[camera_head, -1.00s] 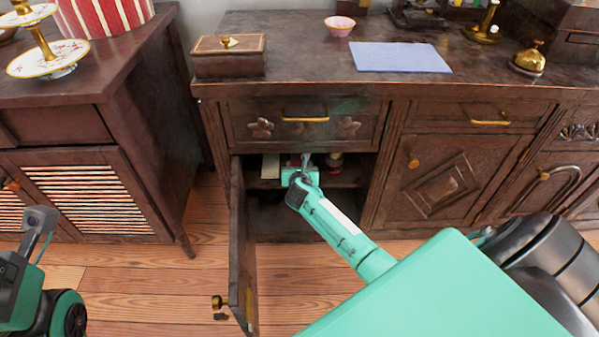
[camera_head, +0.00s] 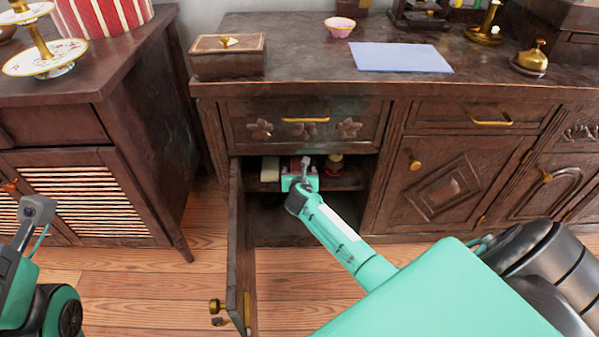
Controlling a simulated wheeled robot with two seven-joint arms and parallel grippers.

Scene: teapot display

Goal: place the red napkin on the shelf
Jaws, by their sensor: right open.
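The shelf (camera_head: 345,180) is inside the cabinet, behind the open door (camera_head: 238,250). My right gripper (camera_head: 304,162) reaches into the cabinet at shelf height, and its wrist partly hides what lies there. A small patch of red, perhaps the red napkin (camera_head: 292,168), shows on the shelf right by the gripper's fingers. The gripper is open; the frames do not show whether it touches the red patch.
A pale object (camera_head: 270,169) and a small jar-like item (camera_head: 334,164) stand on the shelf beside my gripper. The cabinet top holds a wooden box (camera_head: 228,58), a pink bowl (camera_head: 340,26), a blue mat (camera_head: 400,57) and a brass bell (camera_head: 530,62).

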